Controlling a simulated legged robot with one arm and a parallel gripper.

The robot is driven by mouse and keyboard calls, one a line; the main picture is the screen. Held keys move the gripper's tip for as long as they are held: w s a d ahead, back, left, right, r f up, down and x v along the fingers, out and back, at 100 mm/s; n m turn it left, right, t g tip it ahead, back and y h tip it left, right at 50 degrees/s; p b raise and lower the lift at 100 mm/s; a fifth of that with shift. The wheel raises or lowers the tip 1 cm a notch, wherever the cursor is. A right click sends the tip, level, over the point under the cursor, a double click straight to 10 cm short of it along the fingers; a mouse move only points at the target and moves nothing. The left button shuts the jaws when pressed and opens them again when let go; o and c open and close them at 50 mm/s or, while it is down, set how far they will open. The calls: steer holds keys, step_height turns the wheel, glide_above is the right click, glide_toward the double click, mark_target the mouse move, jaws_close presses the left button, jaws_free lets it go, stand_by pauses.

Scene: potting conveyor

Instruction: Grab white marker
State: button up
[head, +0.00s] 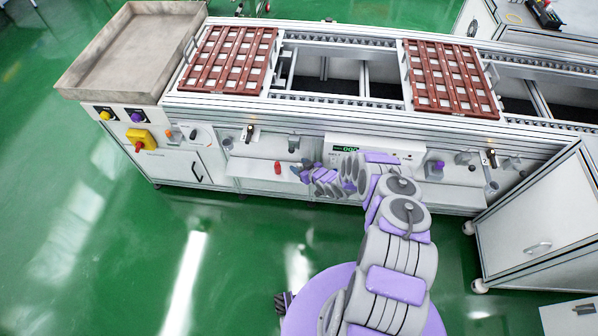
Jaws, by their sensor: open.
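My gripper (303,172), in grey and purple, reaches left along the front of the white conveyor machine. It is open, and its fingers are small in this view; I see nothing held between them. A small red thing (277,167) is just left of the fingertips on the pale front ledge. I cannot make out a white marker for certain; against the white ledge and panel it may be too small to tell, or hidden behind my gripper or arm.
Red-brown slotted trays (231,61) and (449,79) lie on the conveyor. A grey bin (128,52) stands at its left end. A panel with a green display (345,149) is behind my wrist. A white cabinet (540,215) stands at right. Green floor at left is clear.

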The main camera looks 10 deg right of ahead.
steer(key=shift+w+a+f, duration=0.2)
steer(key=shift+w+f, duration=0.05)
steer(key=shift+w, duration=0.05)
steer(key=c, duration=1)
steer(key=shift+c, duration=0.2)
